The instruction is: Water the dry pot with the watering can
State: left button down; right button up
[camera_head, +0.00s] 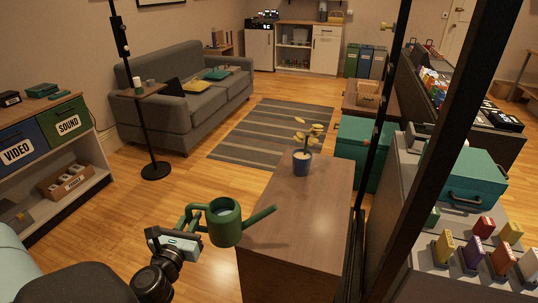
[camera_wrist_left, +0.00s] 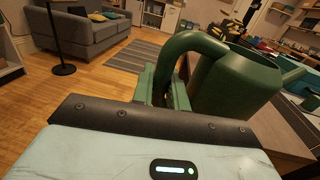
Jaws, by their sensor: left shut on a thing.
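The green watering can (camera_head: 224,222) hangs in the air at the near left edge of the brown cabinet (camera_head: 318,238), its spout pointing right over the cabinet top. My left gripper (camera_head: 196,222) is shut on its handle; the can also shows close up in the left wrist view (camera_wrist_left: 235,88), with the gripper (camera_wrist_left: 165,90) at the handle. The can looks roughly upright. My right gripper is not in view.
A black post (camera_head: 450,150) crosses the view at right. A grey counter (camera_head: 425,255) with small colored boxes and a teal case (camera_head: 465,175) lies beyond it. A floor lamp (camera_head: 150,130) and sofa (camera_head: 185,95) stand at left. The cabinet top between can and pot is clear.

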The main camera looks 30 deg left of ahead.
aim_at(220, 227)
pick_arm(q)
jog(key=shift+r, duration=0.1)
dwell(0.3)
